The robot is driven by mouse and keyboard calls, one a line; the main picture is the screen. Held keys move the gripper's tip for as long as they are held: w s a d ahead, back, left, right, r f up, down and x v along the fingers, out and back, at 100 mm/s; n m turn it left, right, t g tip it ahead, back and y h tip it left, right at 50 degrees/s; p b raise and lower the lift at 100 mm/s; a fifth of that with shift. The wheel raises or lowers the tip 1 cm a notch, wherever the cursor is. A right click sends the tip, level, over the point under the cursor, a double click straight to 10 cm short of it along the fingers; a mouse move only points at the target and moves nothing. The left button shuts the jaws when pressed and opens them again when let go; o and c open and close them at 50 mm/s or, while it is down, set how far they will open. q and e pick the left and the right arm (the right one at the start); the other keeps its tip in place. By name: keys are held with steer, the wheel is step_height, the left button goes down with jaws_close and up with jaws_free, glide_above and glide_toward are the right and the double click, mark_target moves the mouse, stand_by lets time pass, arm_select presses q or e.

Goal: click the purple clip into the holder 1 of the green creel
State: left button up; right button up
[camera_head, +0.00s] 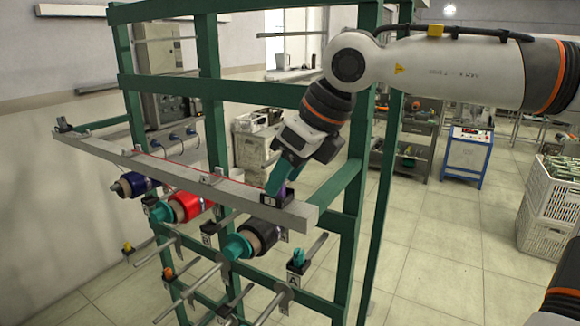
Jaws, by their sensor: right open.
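The green creel (210,85) stands upright, with a long grey bar (180,178) across its front. My right gripper (275,186) reaches down from the upper right to the right end of that bar, its teal fingers open. A small purple piece, seemingly the purple clip (289,190), shows right beside the fingers and is partly hidden by them. A black holder (269,201) with a small label sits on the bar just below the fingertips. I cannot read the label or tell whether the clip is seated in the holder. My left gripper is not in view.
Blue (136,185), red (183,206) and black (256,237) bobbins hang below the bar. Several metal rods stick out from the creel. Another black holder (64,125) is at the bar's left end. White crates (545,212) stand on the right; the floor between is clear.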

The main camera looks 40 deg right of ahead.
steer(key=b+v, duration=0.2)
steer(key=v, duration=1)
